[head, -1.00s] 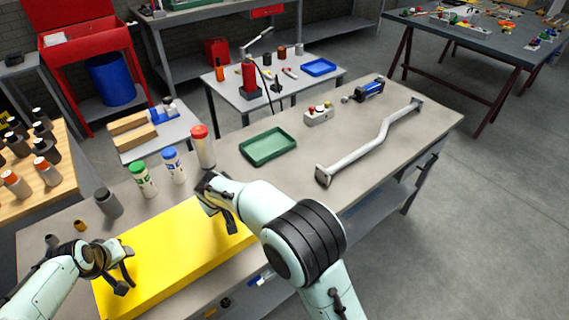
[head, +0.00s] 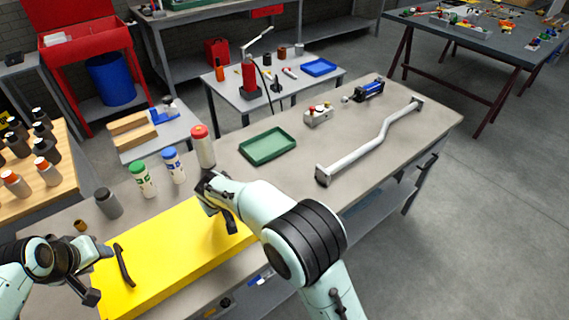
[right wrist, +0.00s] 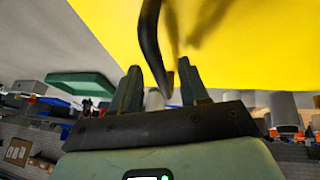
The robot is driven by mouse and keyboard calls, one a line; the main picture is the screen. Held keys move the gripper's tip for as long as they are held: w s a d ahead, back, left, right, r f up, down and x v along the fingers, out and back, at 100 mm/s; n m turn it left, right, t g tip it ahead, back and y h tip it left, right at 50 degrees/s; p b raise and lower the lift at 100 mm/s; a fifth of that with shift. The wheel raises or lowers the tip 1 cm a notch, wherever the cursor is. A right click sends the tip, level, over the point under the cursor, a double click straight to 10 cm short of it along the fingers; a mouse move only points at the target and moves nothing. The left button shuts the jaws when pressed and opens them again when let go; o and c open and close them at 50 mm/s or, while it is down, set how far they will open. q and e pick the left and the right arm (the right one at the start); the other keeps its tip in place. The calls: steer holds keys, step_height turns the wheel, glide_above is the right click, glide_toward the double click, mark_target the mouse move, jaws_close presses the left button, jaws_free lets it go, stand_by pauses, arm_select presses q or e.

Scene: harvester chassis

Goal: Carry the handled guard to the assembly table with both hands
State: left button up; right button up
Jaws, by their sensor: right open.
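The yellow guard (head: 165,255) lies flat on the grey workbench, with a black handle (head: 123,265) near its left end. My left gripper (head: 96,275) is just left of that handle, its two fingers apart and empty. My right gripper (head: 222,212) is over the guard's right part, and my arm hides much of that end. In the right wrist view, a second black handle (right wrist: 149,35) reaches down between the open fingers of my right gripper (right wrist: 162,85). A dark-topped table (head: 480,40) stands at the back right; I cannot tell whether it is the assembly table.
On the workbench (head: 300,190), a green tray (head: 268,147), a bent grey bar (head: 370,145) and several bottles (head: 173,165) lie beyond the guard. A small table (head: 275,90) with tools stands behind. Open floor (head: 500,220) lies to the right.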

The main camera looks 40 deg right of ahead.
steer(key=v, duration=1.2)
